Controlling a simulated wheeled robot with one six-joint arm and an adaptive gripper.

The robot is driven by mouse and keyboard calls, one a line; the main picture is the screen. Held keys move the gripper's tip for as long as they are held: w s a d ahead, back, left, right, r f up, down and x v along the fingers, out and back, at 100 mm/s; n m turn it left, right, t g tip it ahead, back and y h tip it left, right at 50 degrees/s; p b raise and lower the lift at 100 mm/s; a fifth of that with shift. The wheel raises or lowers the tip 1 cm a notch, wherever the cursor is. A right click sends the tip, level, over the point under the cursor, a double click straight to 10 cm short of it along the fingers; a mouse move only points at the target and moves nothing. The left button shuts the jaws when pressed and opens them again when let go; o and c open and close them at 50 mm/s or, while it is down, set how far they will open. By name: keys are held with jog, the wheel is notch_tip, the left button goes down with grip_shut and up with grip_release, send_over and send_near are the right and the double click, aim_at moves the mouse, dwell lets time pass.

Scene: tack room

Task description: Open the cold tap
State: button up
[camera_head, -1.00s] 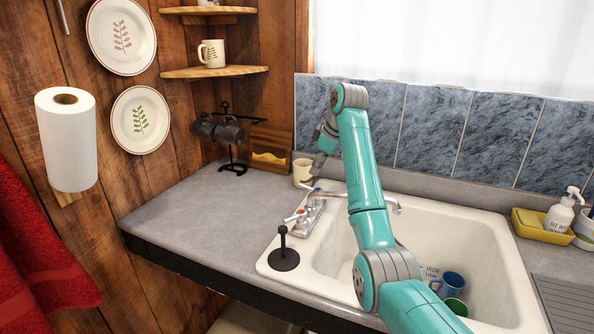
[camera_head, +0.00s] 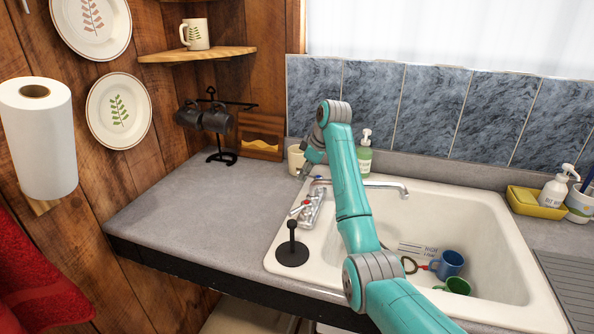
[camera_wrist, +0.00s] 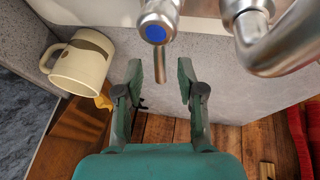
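The cold tap (camera_wrist: 157,30) is chrome with a blue cap, at the top middle of the wrist view. Its thin lever points down between the fingertips of my gripper (camera_wrist: 158,72). My gripper is open, with one finger on each side of the lever; I see gaps on both sides. In the head view the cold tap's blue mark (camera_head: 318,178) shows at the far end of the chrome tap body (camera_head: 312,207), just below my gripper (camera_head: 305,169), which is small and partly hidden there. The red-marked tap (camera_head: 299,210) is at the near end.
A cream mug (camera_wrist: 80,62) stands close beside my gripper. The curved spout (camera_head: 385,184) reaches over the white sink (camera_head: 500,225). A green soap bottle (camera_head: 365,155) stands behind my arm. A black upright stopper (camera_head: 292,248) is near the sink's front-left corner.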

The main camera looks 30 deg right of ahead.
jog(key=shift+f, duration=0.1)
jog(key=shift+c, duration=0.2)
grip_shut()
